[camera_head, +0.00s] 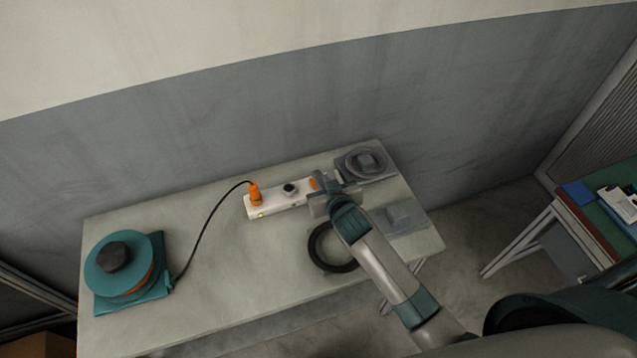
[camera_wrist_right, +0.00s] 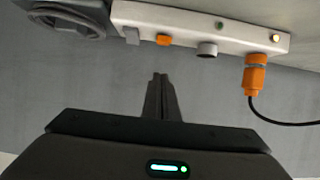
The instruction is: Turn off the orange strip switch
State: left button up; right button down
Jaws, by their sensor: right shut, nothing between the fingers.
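A white power strip (camera_head: 270,202) lies along the back half of the table, with an orange plug (camera_head: 255,193) and a grey round knob or socket (camera_head: 290,189) on it. The orange switch (camera_head: 313,184) is near the strip's right part, partly beside my gripper. In the right wrist view the strip (camera_wrist_right: 190,24) runs across the top, with the orange switch (camera_wrist_right: 163,40) just beyond the fingertips. A small light (camera_wrist_right: 276,38) glows at the plug end. My right gripper (camera_head: 318,180) is shut and empty, apart from the switch in the wrist view (camera_wrist_right: 160,77). My left gripper is not visible.
A teal reel device (camera_head: 118,266) with a dark knob sits at the table's left, its black cable running to the plug. A black ring (camera_head: 316,249) and grey fixtures (camera_head: 365,160) lie near my arm. The table's (camera_head: 220,270) front middle is clear.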

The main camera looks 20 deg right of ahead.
jog(key=f, duration=0.1)
jog(key=w+f+p, duration=0.1)
jog(key=shift+f, duration=0.4)
jog(key=shift+s+f, duration=0.15)
jog(key=shift+f, duration=0.75)
jog(key=shift+a+f+b, duration=0.1)
jog(key=shift+f+b, duration=0.2)
jog(key=shift+b, duration=0.15)
jog(key=f+t+b, duration=0.1)
jog(key=b, duration=0.2)
jog(key=shift+s, duration=0.2)
jog(key=shift+r+p, duration=0.35)
jog(key=shift+p, duration=0.1)
jog(key=shift+r, duration=0.1)
jog(key=shift+r+p, duration=0.75)
jog(key=shift+p, duration=0.05)
